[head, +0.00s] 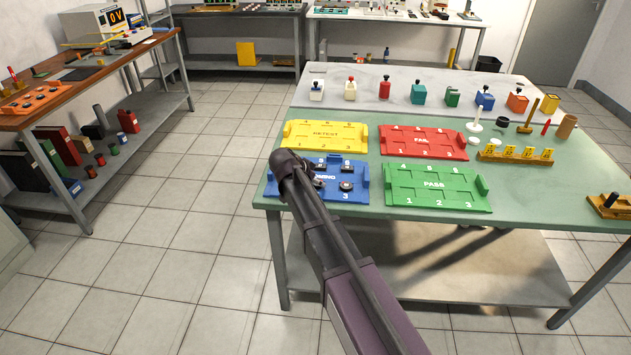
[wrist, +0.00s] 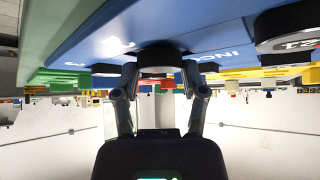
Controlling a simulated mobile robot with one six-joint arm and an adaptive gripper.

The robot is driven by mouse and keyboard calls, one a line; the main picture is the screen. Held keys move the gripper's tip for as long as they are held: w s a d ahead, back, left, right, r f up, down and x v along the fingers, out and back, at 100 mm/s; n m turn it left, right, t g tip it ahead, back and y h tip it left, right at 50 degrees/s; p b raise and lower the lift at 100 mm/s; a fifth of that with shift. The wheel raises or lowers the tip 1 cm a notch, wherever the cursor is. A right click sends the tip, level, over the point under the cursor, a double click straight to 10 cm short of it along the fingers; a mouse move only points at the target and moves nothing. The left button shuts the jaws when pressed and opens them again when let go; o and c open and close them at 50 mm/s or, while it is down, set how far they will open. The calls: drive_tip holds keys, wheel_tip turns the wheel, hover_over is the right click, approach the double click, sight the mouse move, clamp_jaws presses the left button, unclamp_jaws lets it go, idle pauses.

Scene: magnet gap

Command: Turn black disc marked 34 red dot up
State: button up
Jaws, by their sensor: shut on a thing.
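My gripper (wrist: 159,72) is shut on a black disc (wrist: 157,57), with one finger on each side of it, at the blue tray (wrist: 100,42). The held disc's marking and any red dot cannot be read. In the head view the blue tray (head: 363,183) lies at the table's near left corner, with several black discs, including one at its right side (head: 346,186). My arm covers part of the tray and hides my fingers there.
A yellow tray (head: 325,125), a red tray (head: 423,133) and a green tray (head: 437,177) lie around the blue one. Several coloured blocks with knobs, such as a red one (head: 384,90), stand along the back. Right of the trays is a yellow numbered rack (head: 515,155).

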drive_tip(key=shift+f, duration=0.25)
idle(0.6)
drive_tip(key=o, duration=1.2)
drive_tip(key=shift+o, duration=0.2)
drive_tip(key=c, duration=0.5)
drive_tip(key=shift+r, duration=0.2)
drive_tip(key=shift+r+p, duration=2.05)
drive_tip(key=shift+r, duration=0.1)
drive_tip(key=shift+o, duration=0.2)
drive_tip(key=o, duration=0.5)
